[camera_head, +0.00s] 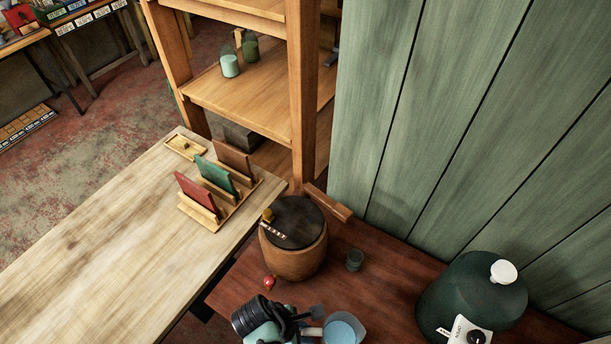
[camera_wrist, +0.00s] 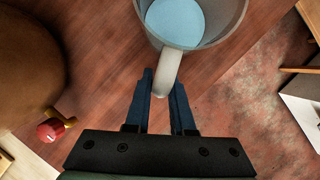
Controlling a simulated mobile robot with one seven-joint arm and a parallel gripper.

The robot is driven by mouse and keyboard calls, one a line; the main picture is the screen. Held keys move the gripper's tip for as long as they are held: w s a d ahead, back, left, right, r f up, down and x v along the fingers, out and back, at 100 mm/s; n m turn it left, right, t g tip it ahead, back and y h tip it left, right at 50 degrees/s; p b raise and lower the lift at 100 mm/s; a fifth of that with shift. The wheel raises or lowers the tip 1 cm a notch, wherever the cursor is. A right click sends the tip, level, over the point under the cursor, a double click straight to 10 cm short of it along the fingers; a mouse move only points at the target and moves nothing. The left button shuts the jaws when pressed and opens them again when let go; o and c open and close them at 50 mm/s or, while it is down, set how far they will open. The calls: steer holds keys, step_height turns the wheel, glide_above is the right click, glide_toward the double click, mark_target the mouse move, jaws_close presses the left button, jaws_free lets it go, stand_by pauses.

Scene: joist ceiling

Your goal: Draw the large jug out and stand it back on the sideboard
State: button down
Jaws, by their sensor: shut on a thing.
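The jug (camera_head: 344,330) is a grey, see-through vessel with light blue inside, low in the head view. In the wrist view the jug (camera_wrist: 209,38) is at the top, its handle pointing down the picture. My gripper (camera_wrist: 165,90) is shut on the handle, one dark blue finger on each side. In the head view my gripper (camera_head: 312,316) is left of the jug. The sideboard (camera_head: 383,279) is the reddish-brown wooden top beneath. I cannot tell whether the jug's base touches it.
A wooden barrel (camera_head: 292,258) with a dark lid and red-knobbed tap (camera_wrist: 50,130) stands left of the jug. A green rounded appliance (camera_head: 472,292) stands at right. A pale table (camera_head: 110,225) holds a card rack (camera_head: 222,198).

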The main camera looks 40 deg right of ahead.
steer(key=shift+f, duration=0.35)
stand_by(0.3)
steer(key=c, duration=0.7)
jaws_free()
steer(key=shift+r, duration=0.1)
steer(key=b+v, duration=0.1)
steer(key=v, duration=1.2)
